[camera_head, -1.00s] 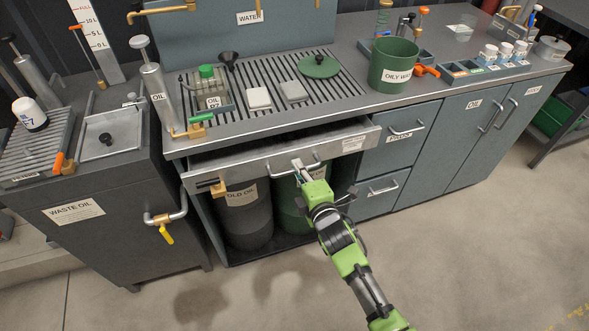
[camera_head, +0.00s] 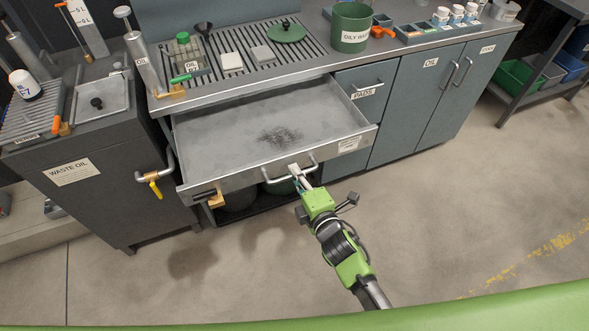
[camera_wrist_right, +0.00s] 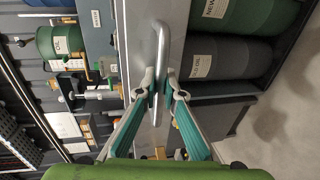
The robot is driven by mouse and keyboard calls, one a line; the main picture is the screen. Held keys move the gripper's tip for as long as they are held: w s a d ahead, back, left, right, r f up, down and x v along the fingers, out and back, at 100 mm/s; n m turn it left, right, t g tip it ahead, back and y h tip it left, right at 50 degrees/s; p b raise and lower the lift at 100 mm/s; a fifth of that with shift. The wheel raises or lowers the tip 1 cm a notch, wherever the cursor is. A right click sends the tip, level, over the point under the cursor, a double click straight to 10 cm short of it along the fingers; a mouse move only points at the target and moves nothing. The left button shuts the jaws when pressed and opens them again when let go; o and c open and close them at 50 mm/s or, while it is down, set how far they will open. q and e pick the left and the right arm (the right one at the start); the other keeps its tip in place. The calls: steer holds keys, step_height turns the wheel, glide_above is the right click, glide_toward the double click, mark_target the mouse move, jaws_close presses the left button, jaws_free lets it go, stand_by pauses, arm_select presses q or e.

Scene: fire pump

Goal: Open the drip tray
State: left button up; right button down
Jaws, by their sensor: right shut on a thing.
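The drip tray (camera_head: 225,128) is a wide grey metal drawer under the slatted counter. It stands pulled well out, with a dark stain on its floor. Its bar handle (camera_head: 289,174) is at the middle of the front panel. My right gripper (camera_head: 297,175) is shut on the handle. In the right wrist view the handle (camera_wrist_right: 161,45) runs up and down between the fingertips of the right gripper (camera_wrist_right: 160,84). My left gripper is not in view.
A brass valve (camera_head: 212,198) is on the tray front's left end. The waste oil cabinet (camera_head: 95,190) with a yellow-handled valve (camera_head: 155,186) stands left. Drums sit below the tray, mostly hidden. The floor (camera_head: 440,210) at the right is clear.

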steer(key=c, duration=2.2)
jaws_free()
steer(key=shift+o, duration=0.2)
steer(key=shift+s, duration=0.1)
steer(key=v, duration=1.2)
steer(key=s+d+f+m+g+h, duration=0.1)
steer(key=s+d+f+m+g, duration=0.15)
steer(key=f, duration=0.75)
steer(key=s+d+f+m+g+h, duration=0.1)
steer(key=s+d+f+m+g, duration=0.2)
steer(key=f, duration=0.6)
steer(key=s+d+f+m+g+h, duration=0.1)
steer(key=s+d+f+m, duration=0.3)
steer(key=f, duration=0.6)
steer(key=s+d+f+m+g, duration=0.2)
steer(key=s+f, duration=0.3)
steer(key=s, duration=0.4)
steer(key=s+d+f+m+g+h, duration=0.1)
steer(key=s+d+f+m+g, duration=0.1)
steer(key=s+f, duration=0.4)
steer(key=s+d+f+m+g, duration=0.2)
steer(key=s+f+m, duration=0.3)
steer(key=s, duration=0.7)
steer(key=shift+f+m+g+h, duration=0.3)
steer(key=shift+m+g+h, duration=0.1)
steer(key=shift+g, duration=0.25)
